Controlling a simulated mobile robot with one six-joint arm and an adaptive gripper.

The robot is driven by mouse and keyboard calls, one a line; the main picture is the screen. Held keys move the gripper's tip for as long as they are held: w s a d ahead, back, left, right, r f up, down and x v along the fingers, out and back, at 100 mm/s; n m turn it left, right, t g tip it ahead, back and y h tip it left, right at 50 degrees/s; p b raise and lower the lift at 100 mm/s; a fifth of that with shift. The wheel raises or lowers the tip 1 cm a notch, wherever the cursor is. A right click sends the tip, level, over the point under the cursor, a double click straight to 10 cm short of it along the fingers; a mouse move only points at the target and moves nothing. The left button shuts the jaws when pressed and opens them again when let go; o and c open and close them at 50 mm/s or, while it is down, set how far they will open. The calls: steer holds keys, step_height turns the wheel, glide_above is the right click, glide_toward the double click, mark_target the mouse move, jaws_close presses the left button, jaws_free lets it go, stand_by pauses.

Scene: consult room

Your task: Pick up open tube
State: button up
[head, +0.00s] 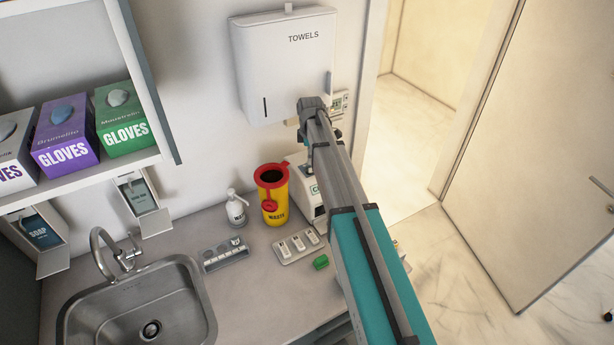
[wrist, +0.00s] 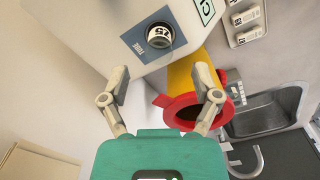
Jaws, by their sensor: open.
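In the wrist view, a round dark-rimmed socket (wrist: 159,35) holds a white piece with dark marks, seen end-on. It sits on a blue patch reading TUBE on the white device (wrist: 110,40); I take the white piece to be the tube, but cannot tell whether it is open. My gripper (wrist: 162,74) is open and empty, its two fingers apart, with the socket beyond the gap between the fingertips. In the head view, my arm hides part of the white device (head: 304,188) and most of my gripper; the tube cannot be made out there.
A yellow waste bin (head: 274,211) with a red lid stands left of the device, close to my right finger in the wrist view. A pump bottle (head: 236,208), a tray (head: 298,246), a green block (head: 321,262) and a sink (head: 140,305) are nearby. A towel dispenser (head: 283,65) hangs above.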

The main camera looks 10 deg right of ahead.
steer(key=shift+f, duration=0.1)
stand_by(0.3)
steer(key=shift+f+b, duration=2.55)
steer(key=shift+b, duration=0.05)
steer(key=shift+c, duration=0.2)
steer(key=c, duration=1)
steer(key=shift+o, duration=0.2)
steer(key=shift+r, duration=0.2)
step_height(320, 180, up, 10)
steer(key=p, duration=1)
steer(key=shift+f, duration=0.15)
